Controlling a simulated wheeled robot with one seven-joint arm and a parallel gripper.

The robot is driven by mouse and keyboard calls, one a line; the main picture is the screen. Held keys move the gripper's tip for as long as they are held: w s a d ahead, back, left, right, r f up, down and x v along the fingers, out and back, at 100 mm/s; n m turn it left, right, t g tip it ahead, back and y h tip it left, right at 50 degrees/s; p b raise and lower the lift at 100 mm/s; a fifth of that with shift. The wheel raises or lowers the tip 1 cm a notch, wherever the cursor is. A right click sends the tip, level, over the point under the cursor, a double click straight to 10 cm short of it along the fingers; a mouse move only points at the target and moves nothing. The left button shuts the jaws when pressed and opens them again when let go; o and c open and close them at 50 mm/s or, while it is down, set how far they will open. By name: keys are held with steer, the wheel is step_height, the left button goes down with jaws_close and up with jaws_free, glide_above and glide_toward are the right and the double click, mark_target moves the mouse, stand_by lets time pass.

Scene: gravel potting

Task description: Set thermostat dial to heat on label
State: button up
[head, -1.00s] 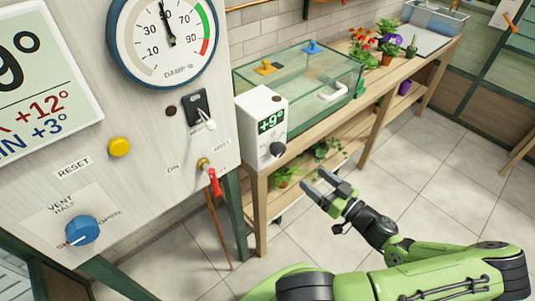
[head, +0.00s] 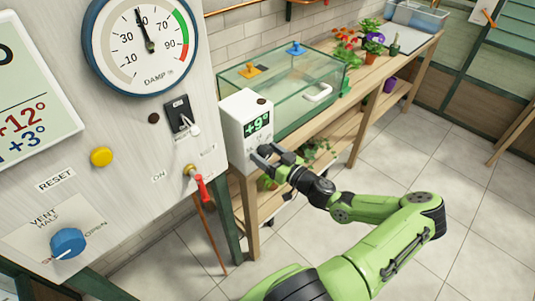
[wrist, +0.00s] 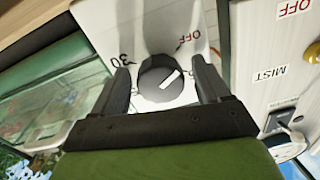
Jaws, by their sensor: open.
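The white thermostat box (head: 238,118) stands on the bench's near end, its green display reading +9°. Its dark dial (wrist: 166,80) shows in the wrist view with a white pointer line slanting toward the upper right. The marks "30" and a partly hidden "OFF"-side label show around it; a "heat on" label cannot be made out. In the head view my gripper hides the dial. My gripper (head: 264,153) is open in front of the box's face. In the wrist view its two fingers (wrist: 163,88) stand on either side of the dial, apart from it as far as I can tell.
The grey control panel (head: 130,110) with a damp gauge, yellow button (head: 102,156), blue vent knob (head: 68,242) and red-handled lever (head: 202,188) is close on the left. A glass tank (head: 290,85) stands behind the thermostat. Potted plants (head: 372,45) are farther back. The floor at right is clear.

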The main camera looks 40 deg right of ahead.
steer(key=c, duration=1)
steer(key=shift+c, duration=0.2)
